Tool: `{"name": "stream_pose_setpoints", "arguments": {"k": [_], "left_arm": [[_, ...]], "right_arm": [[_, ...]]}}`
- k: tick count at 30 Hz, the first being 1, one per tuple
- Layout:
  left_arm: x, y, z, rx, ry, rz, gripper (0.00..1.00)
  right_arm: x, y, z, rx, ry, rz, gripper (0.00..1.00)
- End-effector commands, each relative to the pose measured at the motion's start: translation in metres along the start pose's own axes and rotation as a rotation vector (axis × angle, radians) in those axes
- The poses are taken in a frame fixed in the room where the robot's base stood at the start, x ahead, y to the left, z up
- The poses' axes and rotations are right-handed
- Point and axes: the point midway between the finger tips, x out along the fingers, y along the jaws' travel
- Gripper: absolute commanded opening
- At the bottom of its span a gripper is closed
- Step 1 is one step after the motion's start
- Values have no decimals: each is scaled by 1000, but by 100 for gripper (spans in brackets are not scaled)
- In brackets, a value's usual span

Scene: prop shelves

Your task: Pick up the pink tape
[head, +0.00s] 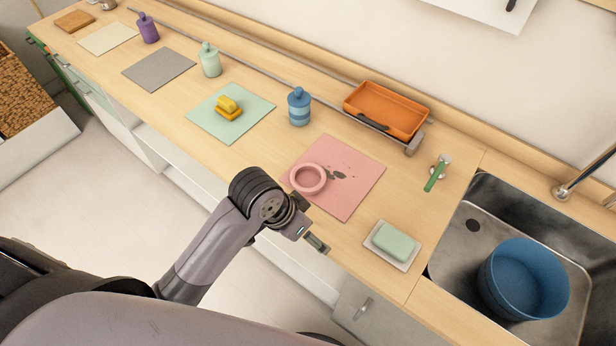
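The pink tape (308,180) is a thick ring lying flat on the left part of a pink mat (350,195), near the mat's left edge. My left gripper (313,222) is just in front of the tape, by the counter's front edge. Its fingers look spread apart with nothing between them. One finger appears close to the tape's near side; I cannot tell whether it touches. Dark marks show on the mat right of the tape. My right gripper is not in view.
A green soap on a white dish (408,259) lies right of the mat, before the sink (475,200) with a blue bucket (524,279). Behind stand a blue bottle (299,107) and an orange tray (385,108). A yellow sponge (229,106) lies on a green mat at left.

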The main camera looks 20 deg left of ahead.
Motion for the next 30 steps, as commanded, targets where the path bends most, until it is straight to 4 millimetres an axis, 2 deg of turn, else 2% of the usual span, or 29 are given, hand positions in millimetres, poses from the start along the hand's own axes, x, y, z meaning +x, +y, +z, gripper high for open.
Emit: {"name": "stream_pose_setpoints", "arguments": {"k": [4, 8, 12, 16, 21, 24, 27, 30], "left_arm": [[-3, -2, -38, 109, -27, 29, 88], [-15, -12, -76, 226, -90, 40, 88], [-40, -36, -112, 319, -185, 21, 88], [-73, -63, -137, 356, -269, -11, 88], [-111, -89, -158, 361, -342, -42, 88], [-124, -96, -163, 357, -362, -50, 88], [-126, -100, -163, 354, -373, -51, 88], [-114, -102, -158, 353, -377, -51, 88]], "right_arm": [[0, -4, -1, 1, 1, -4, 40], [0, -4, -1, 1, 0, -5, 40], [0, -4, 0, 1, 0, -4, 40], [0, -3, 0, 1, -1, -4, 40], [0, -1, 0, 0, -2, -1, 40], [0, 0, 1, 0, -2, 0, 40], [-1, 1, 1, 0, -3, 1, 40], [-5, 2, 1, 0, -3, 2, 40]]}}
